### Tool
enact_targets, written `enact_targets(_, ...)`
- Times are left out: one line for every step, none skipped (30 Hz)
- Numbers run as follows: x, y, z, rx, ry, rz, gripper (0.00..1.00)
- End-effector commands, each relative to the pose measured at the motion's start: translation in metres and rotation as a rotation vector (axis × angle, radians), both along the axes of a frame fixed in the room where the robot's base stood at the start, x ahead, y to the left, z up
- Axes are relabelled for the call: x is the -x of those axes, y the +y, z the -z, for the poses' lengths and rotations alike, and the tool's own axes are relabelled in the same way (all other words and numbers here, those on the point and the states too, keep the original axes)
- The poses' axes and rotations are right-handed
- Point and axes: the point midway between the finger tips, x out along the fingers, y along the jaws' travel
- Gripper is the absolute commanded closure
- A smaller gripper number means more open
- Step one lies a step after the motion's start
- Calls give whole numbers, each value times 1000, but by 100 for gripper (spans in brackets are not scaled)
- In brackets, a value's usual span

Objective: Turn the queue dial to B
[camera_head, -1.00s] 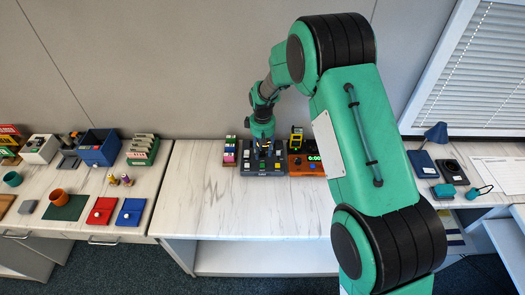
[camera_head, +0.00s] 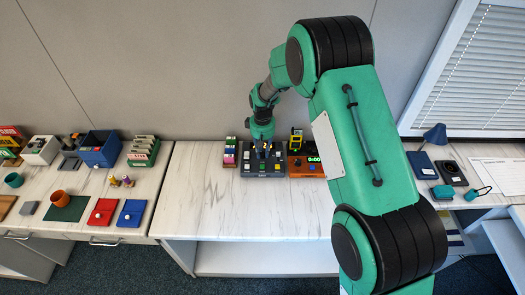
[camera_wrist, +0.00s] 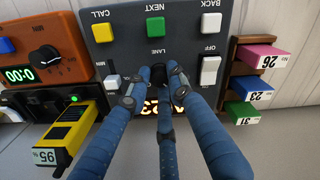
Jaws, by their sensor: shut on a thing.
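The dark grey queue panel (camera_head: 248,172) sits at the back of the middle counter. The black queue dial (camera_wrist: 180,96) is below the word LANE, mostly covered by my fingers. My gripper (camera_wrist: 157,92) has its blue fingers closed around the dial; it also shows over the panel in the head view (camera_head: 264,152). The dial's letters and pointer are hidden. An orange lit display below it is partly covered.
An orange box (camera_wrist: 56,50) with a black knob and green digits stands beside the panel, near a yellow device (camera_wrist: 68,132). A rack of coloured tags (camera_wrist: 258,85) is close on the other side. A white rocker switch (camera_wrist: 210,70) is close to my fingers. The counter's front is clear.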

Motion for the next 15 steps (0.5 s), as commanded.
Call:
enact_targets(0,0,-2,1,1,27,100)
enact_targets(0,0,-2,0,0,48,100)
enact_targets(0,0,-2,0,0,76,100)
enact_targets(0,0,-2,0,0,98,100)
enact_targets(0,0,-2,0,0,121,100)
enact_targets(0,0,-2,1,1,153,100)
enact_targets(0,0,-2,0,0,179,100)
enact_targets(0,0,-2,0,0,204,100)
enact_targets(0,0,-2,1,1,239,100)
enact_targets(0,0,-2,1,1,264,100)
enact_targets(0,0,-2,1,1,290,100)
enact_targets(0,0,-2,1,1,325,100)
enact_targets(0,0,-2,1,1,350,100)
enact_targets(0,1,-2,0,0,375,100)
enact_targets(0,1,-2,0,0,408,100)
